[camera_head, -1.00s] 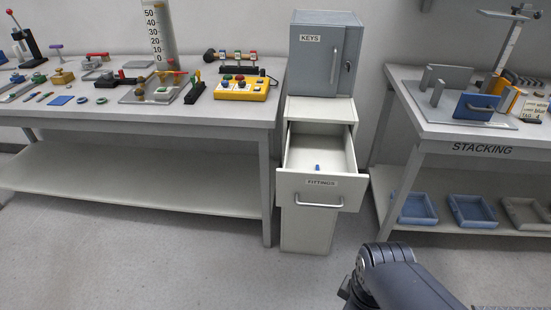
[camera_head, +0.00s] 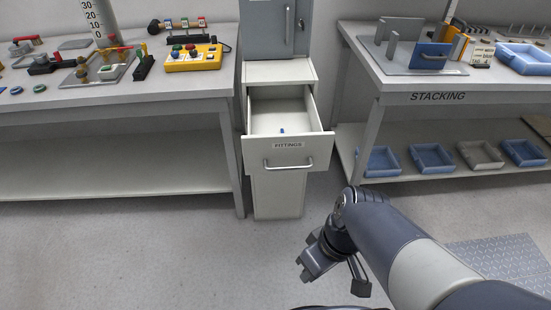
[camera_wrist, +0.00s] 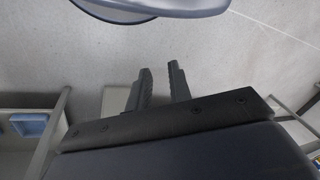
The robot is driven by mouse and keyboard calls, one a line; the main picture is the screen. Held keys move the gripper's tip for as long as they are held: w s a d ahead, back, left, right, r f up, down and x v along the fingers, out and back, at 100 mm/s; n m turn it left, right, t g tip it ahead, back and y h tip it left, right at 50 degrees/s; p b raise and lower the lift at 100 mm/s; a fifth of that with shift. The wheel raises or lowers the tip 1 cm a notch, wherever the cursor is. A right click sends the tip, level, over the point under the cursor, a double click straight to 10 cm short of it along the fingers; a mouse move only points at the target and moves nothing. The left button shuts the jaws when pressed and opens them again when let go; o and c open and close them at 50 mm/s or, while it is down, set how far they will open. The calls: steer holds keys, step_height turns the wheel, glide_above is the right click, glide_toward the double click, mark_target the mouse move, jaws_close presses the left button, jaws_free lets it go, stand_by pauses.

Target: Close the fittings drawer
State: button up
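The fittings drawer (camera_head: 289,154) is pulled out of the pale cabinet (camera_head: 278,195) in the camera_head view. Its front has a FITTINGS label and a silver bar handle (camera_head: 288,166). A small blue item (camera_head: 282,130) lies inside it. My gripper (camera_head: 333,283) hangs in front of the drawer, lower and to the right, apart from it. In the camera_wrist view its two fingers (camera_wrist: 159,70) are apart with nothing between them. The drawer is not clearly identifiable in that view.
A grey KEYS cabinet (camera_head: 276,28) stands on top of the drawer cabinet. A workbench (camera_head: 130,112) with tools is at left. The STACKING table (camera_head: 400,87) is at right, with trays (camera_head: 432,158) on its lower shelf. The floor (camera_head: 130,260) before the drawer is clear.

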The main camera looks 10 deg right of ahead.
steer(key=w+a+f+m+t+y+b, duration=0.1)
steer(key=w+a+f+m+y+b, duration=0.25)
steer(key=w+m+y, duration=0.2)
steer(key=m+t+y+b, duration=0.2)
steer(key=m+t+b, duration=0.5)
steer(key=m+t, duration=0.4)
glide_toward(289, 169)
steer(key=shift+y, duration=0.25)
steer(key=b+x, duration=0.1)
steer(key=x, duration=1)
steer(key=shift+d+f+b, duration=0.15)
steer(key=shift+b, duration=0.2)
steer(key=shift+c, duration=0.3)
jaws_close()
